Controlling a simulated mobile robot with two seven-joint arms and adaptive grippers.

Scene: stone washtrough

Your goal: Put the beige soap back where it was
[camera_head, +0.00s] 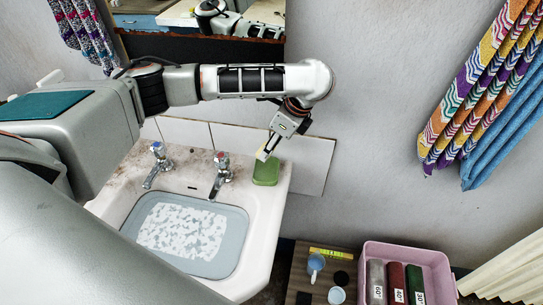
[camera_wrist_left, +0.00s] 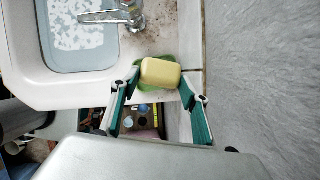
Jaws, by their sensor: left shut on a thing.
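The beige soap (camera_wrist_left: 160,72) is between the fingertips of my left gripper (camera_wrist_left: 159,82) in the left wrist view, and the fingers are shut on it. It hangs over or rests on the green soap dish (camera_wrist_left: 141,87), which shows around its edges; I cannot tell whether they touch. In the head view my left gripper (camera_head: 265,153) points down at the back right corner of the washtrough, with the green dish (camera_head: 266,173) right below it. The soap (camera_head: 260,156) is mostly hidden by the fingers there. My right gripper is not in view.
The washtrough (camera_head: 262,216) has two taps, one (camera_head: 157,164) left and one (camera_head: 221,174) close to the dish. A grey-blue basin (camera_head: 238,240) fills its bowl. Below right are cups (camera_head: 316,264) and a pink crate (camera_head: 405,252) with rolled or bottled items. Towels (camera_head: 480,90) hang at right.

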